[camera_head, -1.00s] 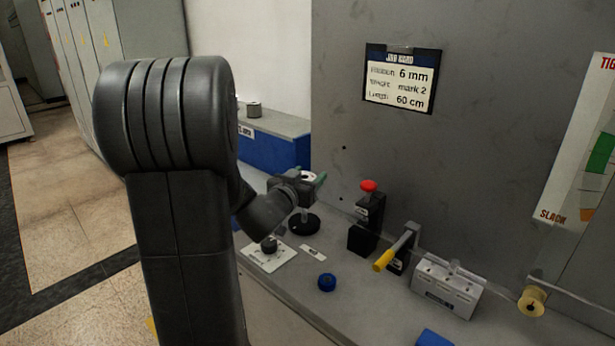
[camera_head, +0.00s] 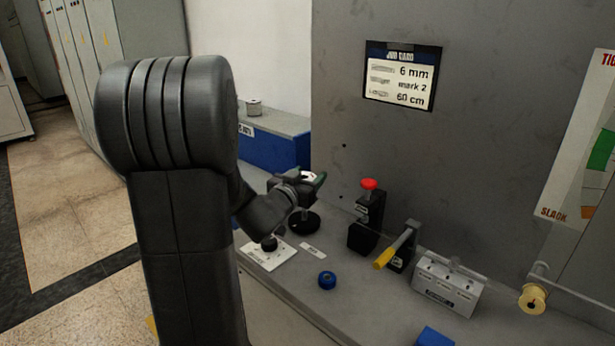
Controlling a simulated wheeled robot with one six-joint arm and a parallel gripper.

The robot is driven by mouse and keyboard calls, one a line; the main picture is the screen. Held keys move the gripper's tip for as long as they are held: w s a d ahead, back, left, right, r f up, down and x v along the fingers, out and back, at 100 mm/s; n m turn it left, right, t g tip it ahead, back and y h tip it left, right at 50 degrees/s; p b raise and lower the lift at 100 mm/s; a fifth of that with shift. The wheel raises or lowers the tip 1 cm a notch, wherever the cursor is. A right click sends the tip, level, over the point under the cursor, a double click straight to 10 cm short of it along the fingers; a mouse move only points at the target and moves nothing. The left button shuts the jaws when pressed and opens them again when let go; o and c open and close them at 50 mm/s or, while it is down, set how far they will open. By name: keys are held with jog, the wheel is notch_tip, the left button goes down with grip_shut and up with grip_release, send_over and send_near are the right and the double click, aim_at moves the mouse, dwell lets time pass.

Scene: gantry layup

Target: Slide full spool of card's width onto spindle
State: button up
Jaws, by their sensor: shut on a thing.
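The job card (camera_head: 398,76) on the grey upright panel reads 6 mm, mark 2, 60 cm. My gripper (camera_head: 311,180) is at the middle left of the bench, seen from behind my arm. It is shut on a small pale thing, likely the spool (camera_head: 310,176), with green showing at the edge. Most of it is hidden by the gripper. Directly below is a round black stand (camera_head: 304,223), likely the spindle's base. Its upper part is hidden by my gripper, so I cannot tell whether the spool is around the spindle.
A white plate with a black knob (camera_head: 268,256), a small label (camera_head: 312,250) and a blue ring (camera_head: 327,280) lie in front. To the right stand a red-topped device (camera_head: 368,215), a yellow-handled lever (camera_head: 397,250), a grey block (camera_head: 447,284) and a yellowish spool (camera_head: 533,298).

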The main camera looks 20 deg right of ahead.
aim_at(308, 174)
jog(key=shift+f+b, duration=0.5)
jog(key=shift+f, duration=0.1)
jog(key=o, duration=1.4)
notch_tip(308, 174, up, 10)
jog(key=p, duration=0.3)
jog(key=shift+f, duration=0.1)
notch_tip(308, 174, down, 10)
jog(key=b, duration=0.3)
jog(key=shift+f, duration=0.15)
jog(key=shift+r+p, duration=0.6)
jog(key=shift+r, duration=0.3)
